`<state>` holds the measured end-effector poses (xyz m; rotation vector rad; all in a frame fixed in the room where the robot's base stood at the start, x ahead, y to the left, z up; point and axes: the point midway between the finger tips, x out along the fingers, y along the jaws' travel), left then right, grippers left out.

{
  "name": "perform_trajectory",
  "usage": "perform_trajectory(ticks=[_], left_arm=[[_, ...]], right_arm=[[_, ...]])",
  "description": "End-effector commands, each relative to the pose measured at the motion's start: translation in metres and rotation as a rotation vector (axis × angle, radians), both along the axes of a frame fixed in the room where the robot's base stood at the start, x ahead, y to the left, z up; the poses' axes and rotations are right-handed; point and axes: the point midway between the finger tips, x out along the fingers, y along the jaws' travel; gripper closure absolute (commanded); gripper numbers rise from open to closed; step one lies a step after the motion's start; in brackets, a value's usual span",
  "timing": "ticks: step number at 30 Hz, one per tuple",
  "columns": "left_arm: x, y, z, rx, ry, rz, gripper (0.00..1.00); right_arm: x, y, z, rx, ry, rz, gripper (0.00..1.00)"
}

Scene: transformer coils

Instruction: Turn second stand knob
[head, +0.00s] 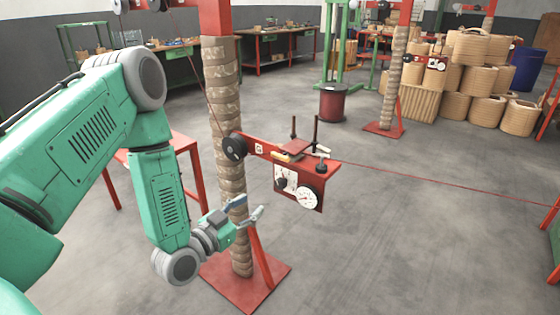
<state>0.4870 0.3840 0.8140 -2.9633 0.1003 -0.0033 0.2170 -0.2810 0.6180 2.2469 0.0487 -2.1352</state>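The near stand is a post (222,110) wrapped in tan bands on a red base, with a red bracket (320,172) reaching out to the right. On the bracket's front panel are a small dark knob (282,184) on a white plate and a round white dial (307,199). A farther stand (392,85) of the same kind, with its own small panel (424,62), is at the back right. My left gripper (252,208) is open and empty, in front of the near post, below and left of the knob in the picture and apart from it. My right gripper is out of view.
A red cable (430,182) runs from the bracket to the right across the room. A red table (190,145) is behind my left arm. Stacked coils (480,70) and a dark red drum (333,103) stand farther back.

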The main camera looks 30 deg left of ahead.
Motion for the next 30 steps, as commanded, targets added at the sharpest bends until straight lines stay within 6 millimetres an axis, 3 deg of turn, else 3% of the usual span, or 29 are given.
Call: perform_trajectory(ticks=[1, 3, 10, 24, 30], left_arm=[[-0.006, -0.001, 0.005, 0.039, 0.002, -0.005, 0.63], [-0.011, -0.001, 0.004, 0.081, -0.004, -0.009, 0.63], [-0.004, -0.003, -0.001, 0.117, -0.014, -0.013, 0.63], [0.089, -0.01, -0.001, 0.115, -0.015, -0.012, 0.63], [0.115, -0.012, -0.001, 0.114, -0.014, -0.011, 0.63]], right_arm=[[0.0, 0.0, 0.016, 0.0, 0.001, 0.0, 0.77], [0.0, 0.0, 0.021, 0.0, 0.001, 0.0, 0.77], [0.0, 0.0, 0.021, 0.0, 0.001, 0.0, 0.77], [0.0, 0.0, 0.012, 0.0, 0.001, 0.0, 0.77], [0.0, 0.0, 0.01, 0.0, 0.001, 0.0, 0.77]])
